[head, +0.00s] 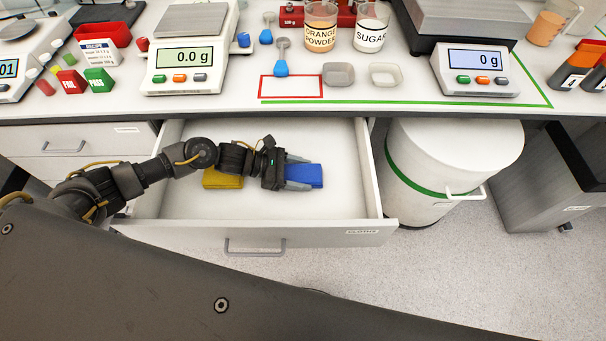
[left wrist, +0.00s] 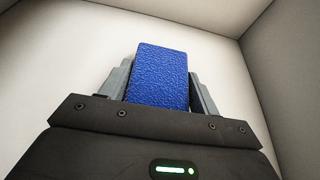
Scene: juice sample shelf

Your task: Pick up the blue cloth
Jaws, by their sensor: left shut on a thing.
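The blue cloth (head: 309,175) is a folded block in the open drawer. My left gripper (head: 298,174) reaches into the drawer from the left and is shut on it. In the left wrist view the blue cloth (left wrist: 160,78) sits between the two grey fingers, with a finger against each side. I cannot tell whether the cloth touches the drawer floor. My right gripper is not in view.
The open drawer (head: 345,205) has walls on all sides. A yellow cloth (head: 222,180) lies in it under my left arm. A white bin (head: 440,160) stands right of the drawer.

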